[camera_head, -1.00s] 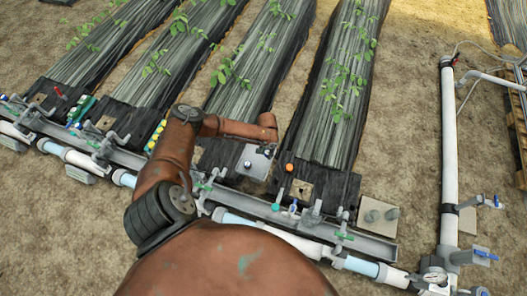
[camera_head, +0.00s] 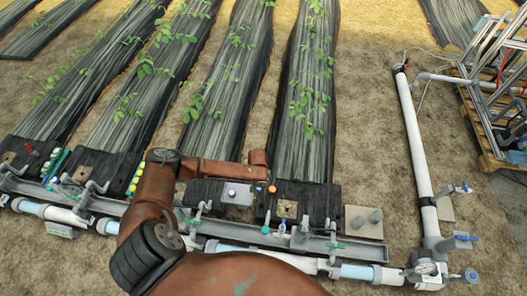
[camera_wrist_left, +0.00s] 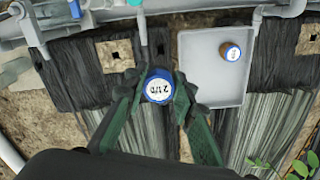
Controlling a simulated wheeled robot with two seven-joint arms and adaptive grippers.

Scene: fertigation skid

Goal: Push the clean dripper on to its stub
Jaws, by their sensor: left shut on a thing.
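My left gripper (camera_wrist_left: 160,84) is shut on a small round dripper (camera_wrist_left: 158,88) with a blue rim and a white printed top. It holds the dripper over dark bed cover, beside the grey tray (camera_wrist_left: 205,92). In the tray lies another dripper (camera_wrist_left: 231,52) with an orange-brown body and white top. In the head view, a small orange piece (camera_head: 272,188) shows below my left arm's end. My right gripper is not in view.
A grey pipe channel (camera_head: 345,249) with valves runs across the front. Planted beds (camera_head: 305,90) stretch behind it. A white standpipe (camera_head: 415,140) with blue-handled valves stands at the right, near a pallet (camera_head: 485,130). Bare soil lies between.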

